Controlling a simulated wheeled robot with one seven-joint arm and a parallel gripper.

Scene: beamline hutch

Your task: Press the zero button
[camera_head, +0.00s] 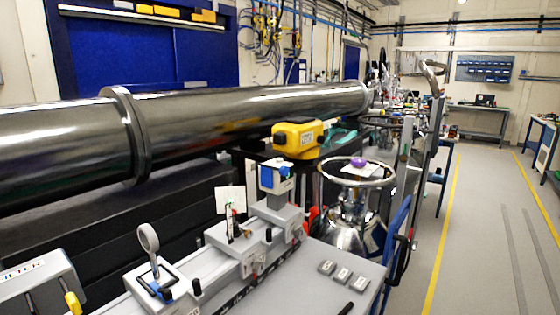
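No button marked zero can be made out. A small purple knob-like thing (358,161) rests at the round metal flange. Three small grey blocks with light faces (342,275) lie in a row on the grey bench top; their markings cannot be read. My gripper is not in view.
A grey rail with holders (232,250) runs along the bench (290,296). A box with a partly cut-off label (40,280) stands at left. The large pipe (240,115) crosses behind. Blue tubing (398,235) borders the bench's right side. Open floor (485,240) lies at right.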

